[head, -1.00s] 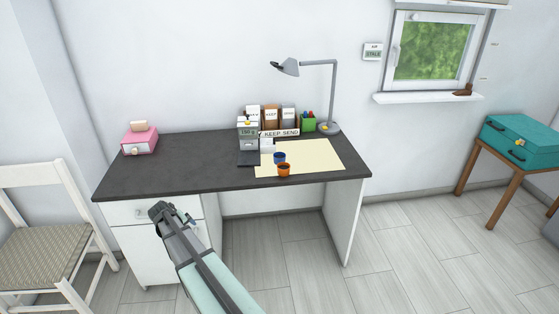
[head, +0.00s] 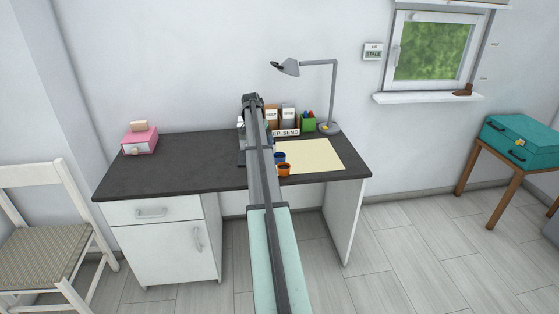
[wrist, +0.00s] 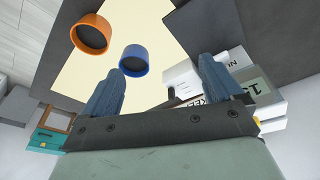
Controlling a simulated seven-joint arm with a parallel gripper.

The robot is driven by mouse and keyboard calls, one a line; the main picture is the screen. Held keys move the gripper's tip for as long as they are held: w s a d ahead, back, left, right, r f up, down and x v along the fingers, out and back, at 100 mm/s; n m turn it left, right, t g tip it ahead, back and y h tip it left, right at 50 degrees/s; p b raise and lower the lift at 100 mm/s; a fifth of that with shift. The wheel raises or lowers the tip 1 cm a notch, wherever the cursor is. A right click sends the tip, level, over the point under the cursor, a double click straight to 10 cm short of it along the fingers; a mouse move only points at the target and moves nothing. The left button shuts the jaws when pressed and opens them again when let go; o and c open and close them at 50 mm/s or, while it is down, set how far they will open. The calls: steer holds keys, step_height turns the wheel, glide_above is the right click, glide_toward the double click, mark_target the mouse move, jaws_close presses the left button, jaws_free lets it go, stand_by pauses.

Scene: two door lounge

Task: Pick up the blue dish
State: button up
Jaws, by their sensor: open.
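The blue dish (head: 280,157) is a small round cup with a dark inside, standing on a cream sheet (head: 318,154) on the dark desk. In the head view my arm covers its left side. In the wrist view the blue dish (wrist: 134,60) lies beyond the left fingertip, close to it in the picture. My gripper (wrist: 160,75) is open with nothing between its fingers. In the head view my gripper (head: 253,101) is raised over the back of the desk, left of the dish. An orange dish (head: 284,169) stands just in front of the blue one, also seen in the wrist view (wrist: 91,33).
A sorter with labelled folders (head: 288,118), a green pen cup (head: 308,122) and a grey lamp (head: 334,90) stand at the desk's back. A scale (wrist: 257,88) shows beside the right finger. A pink box (head: 140,142) sits far left; the desk's left half is mostly clear.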

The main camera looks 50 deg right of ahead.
steer(key=m+y, duration=0.1)
steer(key=m, duration=0.1)
glide_toward(280, 155)
steer(key=f, duration=0.7)
steer(key=d+f, duration=0.1)
steer(key=f, duration=0.2)
steer(key=shift+w+d+f, duration=0.1)
steer(key=shift+d+f, duration=0.05)
steer(key=shift+f, duration=0.1)
steer(key=c, duration=1.1)
steer(key=shift+r, duration=0.1)
